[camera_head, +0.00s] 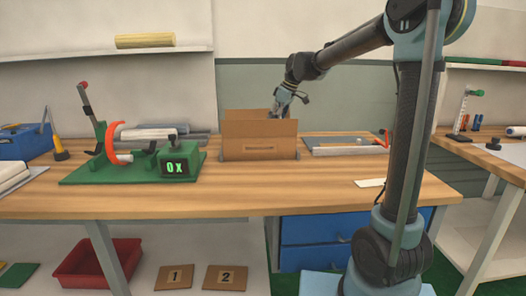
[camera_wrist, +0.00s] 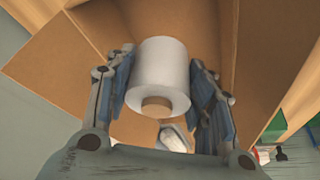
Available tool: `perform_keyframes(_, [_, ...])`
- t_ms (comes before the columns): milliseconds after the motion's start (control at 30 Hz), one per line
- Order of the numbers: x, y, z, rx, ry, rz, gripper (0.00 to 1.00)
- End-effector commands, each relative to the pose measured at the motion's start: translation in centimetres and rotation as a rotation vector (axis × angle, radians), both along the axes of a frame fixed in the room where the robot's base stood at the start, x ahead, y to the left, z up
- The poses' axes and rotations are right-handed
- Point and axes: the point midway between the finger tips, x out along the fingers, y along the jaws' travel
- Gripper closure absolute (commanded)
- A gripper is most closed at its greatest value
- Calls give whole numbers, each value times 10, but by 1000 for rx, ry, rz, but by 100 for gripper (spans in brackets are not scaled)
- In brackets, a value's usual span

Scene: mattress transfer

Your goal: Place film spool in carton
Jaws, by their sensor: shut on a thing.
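The film spool (camera_wrist: 163,78) is a white roll with a brown core, seen in the wrist view between the two fingers of my gripper (camera_wrist: 160,85). The fingers press on its sides. Brown cardboard walls and flaps of the carton (camera_wrist: 62,62) surround it in that view. In the head view the open carton (camera_head: 258,140) stands on the wooden table, and my gripper (camera_head: 282,108) is at its top opening, partly hidden behind the front wall. The spool is hidden in the head view. I cannot tell whether it touches the carton floor.
A green stand (camera_head: 135,165) with an orange ring and a "0 x" display is left of the carton. A grey tray (camera_head: 340,147) lies to its right. A white slip (camera_head: 370,183) lies near the front edge. The table in front of the carton is clear.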

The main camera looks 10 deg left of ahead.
Motion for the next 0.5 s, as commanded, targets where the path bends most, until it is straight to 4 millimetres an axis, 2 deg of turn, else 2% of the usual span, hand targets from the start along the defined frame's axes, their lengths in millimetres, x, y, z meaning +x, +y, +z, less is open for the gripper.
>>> perform_keyframes(300, [0,-1,-48,0,1,-2,81])
perform_keyframes(500, [1,-4,-63,0,0,-4,81])
